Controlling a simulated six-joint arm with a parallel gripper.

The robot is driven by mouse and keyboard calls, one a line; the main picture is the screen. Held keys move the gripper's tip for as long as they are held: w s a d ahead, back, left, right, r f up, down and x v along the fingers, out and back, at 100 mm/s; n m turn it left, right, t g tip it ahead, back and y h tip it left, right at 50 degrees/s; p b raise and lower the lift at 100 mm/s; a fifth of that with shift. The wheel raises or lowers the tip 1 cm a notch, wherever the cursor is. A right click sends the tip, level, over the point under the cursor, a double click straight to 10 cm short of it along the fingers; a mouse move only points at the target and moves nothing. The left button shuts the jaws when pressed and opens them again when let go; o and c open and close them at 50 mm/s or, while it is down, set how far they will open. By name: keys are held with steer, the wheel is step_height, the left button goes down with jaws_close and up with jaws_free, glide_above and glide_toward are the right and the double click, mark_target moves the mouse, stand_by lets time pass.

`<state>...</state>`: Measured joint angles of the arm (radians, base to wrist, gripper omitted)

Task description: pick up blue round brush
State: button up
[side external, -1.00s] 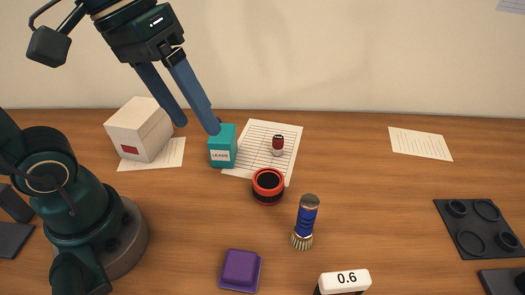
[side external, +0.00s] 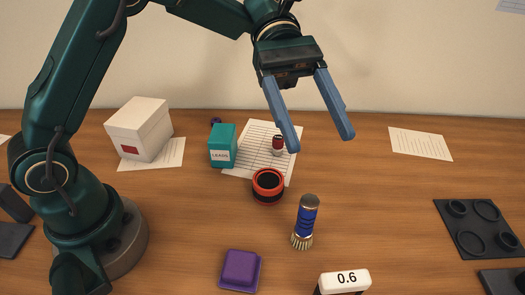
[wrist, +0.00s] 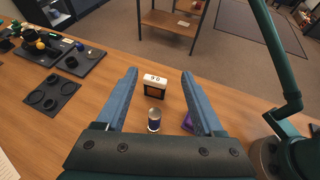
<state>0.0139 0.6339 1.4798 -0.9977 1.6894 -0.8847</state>
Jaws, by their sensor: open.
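The blue round brush (side external: 307,222) stands upright on the wooden table, bristles down, with a brown-grey cap on top. It also shows in the wrist view (wrist: 154,121), between my two fingers and seen from above. My gripper (side external: 321,143) is open and empty, in the air above and behind the brush in the side view. Its two blue fingers (wrist: 158,73) are spread wide in the wrist view. Nothing touches the brush.
A red-and-black ring (side external: 268,186) stands left of the brush. A purple block (side external: 240,269) and a box marked 0.6 (side external: 344,281) are in front. A teal box (side external: 223,147), paper and a small red-capped bottle (side external: 278,146) lie behind. A dark tray (side external: 478,230) is at right.

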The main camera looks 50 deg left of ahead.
mark_target(312, 221)
step_height(312, 221, down, 14)
steer(key=shift+w+d+r, duration=0.1)
steer(key=shift+x, duration=2.55)
jaws_close()
